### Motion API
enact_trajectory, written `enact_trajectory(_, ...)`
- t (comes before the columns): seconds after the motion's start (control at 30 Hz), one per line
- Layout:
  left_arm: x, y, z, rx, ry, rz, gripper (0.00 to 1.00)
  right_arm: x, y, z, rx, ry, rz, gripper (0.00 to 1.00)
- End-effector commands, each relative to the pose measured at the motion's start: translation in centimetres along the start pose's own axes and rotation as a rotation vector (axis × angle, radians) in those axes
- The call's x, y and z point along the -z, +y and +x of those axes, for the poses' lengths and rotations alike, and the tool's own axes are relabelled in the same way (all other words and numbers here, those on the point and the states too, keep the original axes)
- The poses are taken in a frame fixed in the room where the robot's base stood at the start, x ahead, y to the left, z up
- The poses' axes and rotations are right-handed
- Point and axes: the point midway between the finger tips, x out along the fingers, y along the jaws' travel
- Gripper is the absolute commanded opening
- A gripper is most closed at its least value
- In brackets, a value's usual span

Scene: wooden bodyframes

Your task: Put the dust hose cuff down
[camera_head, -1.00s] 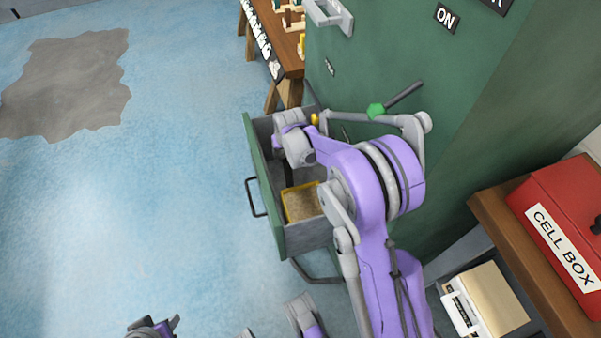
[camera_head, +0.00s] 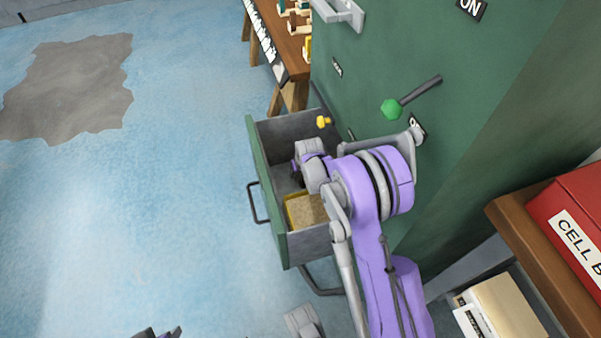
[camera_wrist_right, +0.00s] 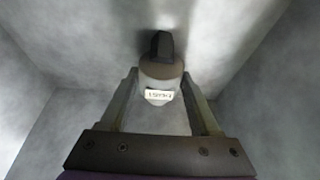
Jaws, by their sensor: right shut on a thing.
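The dust hose cuff (camera_wrist_right: 162,78) shows in the right wrist view as a short, pale rounded piece with a dark stub at its far end and a small printed label. My right gripper (camera_head: 297,174) is inside the open drawer (camera_head: 264,180) of the green cabinet. In the right wrist view its two fingers (camera_wrist_right: 161,88) are shut on the cuff, one on each side, close to grey inner walls. I cannot tell whether the cuff touches the drawer floor. In the head view the cuff is hidden by my arm. A small part of what looks like my left gripper (camera_head: 158,333) shows at the bottom edge.
A yellow box with tan contents (camera_head: 305,210) sits in the front of the drawer. A red cell box (camera_head: 570,220) stands at right. The blue floor at left is clear.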

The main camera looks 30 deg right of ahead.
Motion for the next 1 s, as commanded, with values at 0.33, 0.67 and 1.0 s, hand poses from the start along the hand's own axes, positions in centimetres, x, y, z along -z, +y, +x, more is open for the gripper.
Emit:
enact_trajectory(0.33,-0.1,0.0,0.2,0.0,-0.001,0.0,0.45,-0.1,0.0,0.2,0.0,0.0,0.0,0.7)
enact_trajectory(0.67,0.0,0.0,0.2,0.0,-0.001,0.0,0.45,-0.1,0.0,0.2,0.0,0.0,0.0,0.93)
enact_trajectory(1.0,0.3,0.0,-1.0,0.0,0.003,0.0,0.45,0.1,0.0,-3.1,0.0,0.001,0.001,0.93)
